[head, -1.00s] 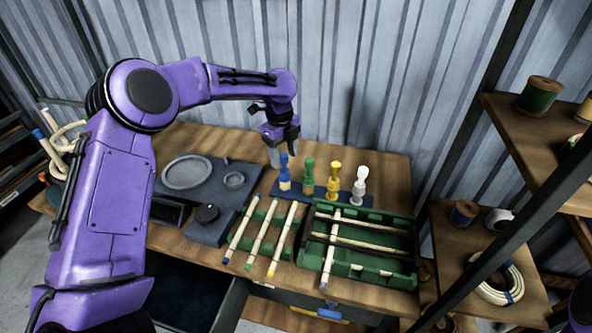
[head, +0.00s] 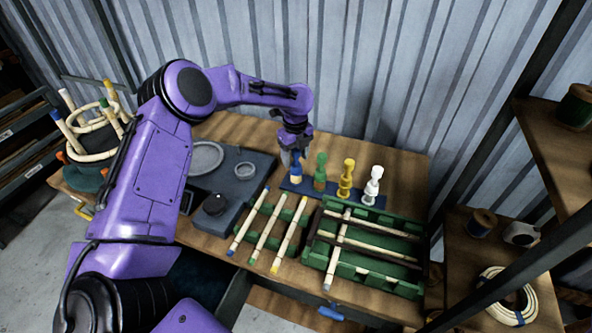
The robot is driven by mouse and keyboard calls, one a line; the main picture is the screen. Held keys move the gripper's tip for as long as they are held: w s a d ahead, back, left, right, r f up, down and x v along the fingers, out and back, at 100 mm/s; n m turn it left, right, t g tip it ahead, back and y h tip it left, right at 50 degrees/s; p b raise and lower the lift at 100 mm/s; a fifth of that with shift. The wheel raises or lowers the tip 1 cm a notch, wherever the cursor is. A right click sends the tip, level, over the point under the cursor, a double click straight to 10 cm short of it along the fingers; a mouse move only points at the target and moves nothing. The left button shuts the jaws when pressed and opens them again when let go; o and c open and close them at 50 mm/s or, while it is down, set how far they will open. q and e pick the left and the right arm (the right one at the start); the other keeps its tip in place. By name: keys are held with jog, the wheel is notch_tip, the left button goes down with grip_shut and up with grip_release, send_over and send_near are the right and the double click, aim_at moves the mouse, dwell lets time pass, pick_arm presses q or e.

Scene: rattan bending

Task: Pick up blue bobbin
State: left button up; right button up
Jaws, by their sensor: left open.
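The blue bobbin (head: 296,172) stands upright at the left end of a dark blue stand (head: 330,192) on the workbench. Green (head: 321,172), yellow (head: 346,178) and white (head: 373,186) bobbins stand in a row to its right. My left gripper (head: 291,156) points down right at the top of the blue bobbin, with its jaws open. The fingers partly overlap the bobbin's top, and I cannot tell whether they touch it. My right gripper does not show.
A green rack (head: 402,286) with rattan sticks lies in front of the stand. More sticks (head: 268,234) with coloured ends lie to its left. A dark tool plate with a round dish (head: 206,156) is at left. Shelves with spools (head: 482,222) stand at right.

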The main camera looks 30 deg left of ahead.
pick_arm(q)
jog(key=shift+s+r, duration=0.1)
jog(key=shift+s, duration=0.05)
jog(key=shift+c, duration=0.9)
grip_shut()
jog(key=shift+r, duration=0.1)
